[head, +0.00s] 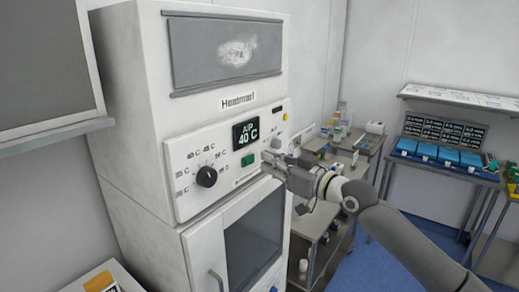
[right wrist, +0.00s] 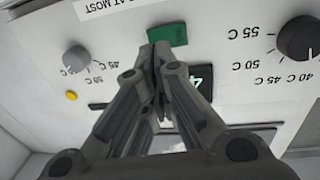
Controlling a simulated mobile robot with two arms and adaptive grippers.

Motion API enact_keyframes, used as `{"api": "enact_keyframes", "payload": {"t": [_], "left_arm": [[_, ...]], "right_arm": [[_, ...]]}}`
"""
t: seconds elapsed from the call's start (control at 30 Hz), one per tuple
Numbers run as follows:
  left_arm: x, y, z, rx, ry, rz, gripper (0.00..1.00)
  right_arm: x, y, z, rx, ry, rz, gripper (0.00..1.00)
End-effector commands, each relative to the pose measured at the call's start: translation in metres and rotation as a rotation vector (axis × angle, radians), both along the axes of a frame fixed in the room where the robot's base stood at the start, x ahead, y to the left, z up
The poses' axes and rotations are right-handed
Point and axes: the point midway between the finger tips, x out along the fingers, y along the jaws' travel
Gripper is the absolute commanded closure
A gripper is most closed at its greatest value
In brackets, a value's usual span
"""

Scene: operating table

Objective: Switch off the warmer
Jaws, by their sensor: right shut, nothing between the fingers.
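The warmer (head: 135,110) is a tall white cabinet with a control panel (head: 222,189). Its display (head: 246,133) is lit and reads about 40 C. Below the display is a green switch (head: 248,160), also in the right wrist view (right wrist: 167,35), where the panel looks upside down. My right gripper (head: 268,160) is shut and empty, its fingertips just right of the green switch in the head view. In the right wrist view the fingertips (right wrist: 160,48) overlap the switch's edge; I cannot tell whether they touch it. The fingers partly hide the display there. My left gripper is not in view.
A large black dial (head: 206,177) sits left of the switch. A small grey knob (right wrist: 76,58) and a yellow button (head: 285,117) are on the panel's right. A glass door (head: 252,240) is below. A trolley (head: 325,225) stands behind my right arm.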

Motion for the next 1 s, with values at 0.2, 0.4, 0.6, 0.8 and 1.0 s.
{"api": "enact_keyframes", "payload": {"t": [0.2, 0.4, 0.6, 0.8, 1.0], "left_arm": [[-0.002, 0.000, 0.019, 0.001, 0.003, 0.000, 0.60], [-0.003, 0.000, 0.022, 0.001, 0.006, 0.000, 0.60], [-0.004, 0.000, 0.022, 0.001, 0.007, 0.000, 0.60], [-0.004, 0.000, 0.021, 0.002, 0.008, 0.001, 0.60], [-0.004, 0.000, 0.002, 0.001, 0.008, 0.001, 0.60]], "right_arm": [[0.019, 0.020, 0.003, 0.001, 0.001, 0.001, 1.00], [0.026, 0.028, 0.000, -0.001, 0.001, 0.000, 1.00], [0.027, 0.029, -0.001, 0.000, 0.000, 0.000, 1.00], [0.027, 0.028, -0.001, 0.000, 0.000, 0.000, 1.00], [0.029, 0.015, -0.006, -0.001, -0.001, -0.005, 1.00]]}}
